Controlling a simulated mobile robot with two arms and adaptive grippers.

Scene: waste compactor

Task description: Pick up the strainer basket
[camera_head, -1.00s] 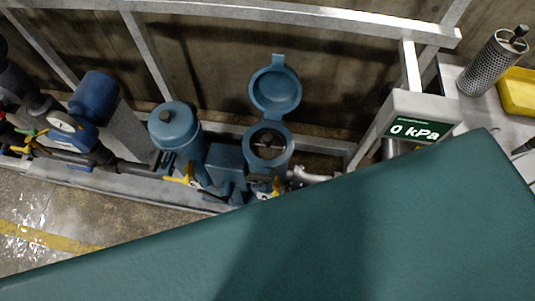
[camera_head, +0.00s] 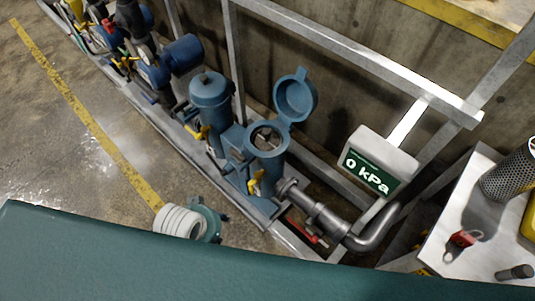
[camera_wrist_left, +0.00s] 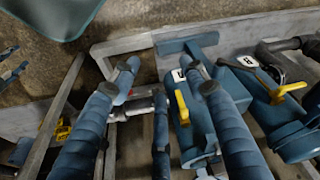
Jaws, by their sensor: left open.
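A perforated grey metal strainer basket (camera_head: 510,174) stands on the pale bench at the far right of the head view, cut off by the edge. The blue strainer housing (camera_head: 266,150) stands with its lid (camera_head: 295,95) open, and something dark shows inside its mouth. The basket does not show in the wrist view. My right gripper is not in view.
A second blue housing (camera_head: 210,95) is closed. A grey gauge box (camera_head: 378,165) reads 0 kPa. A red tag (camera_head: 464,239) and a dark cylinder (camera_head: 515,272) lie on the bench (camera_head: 442,236). Metal rails run behind. Open floor lies at left.

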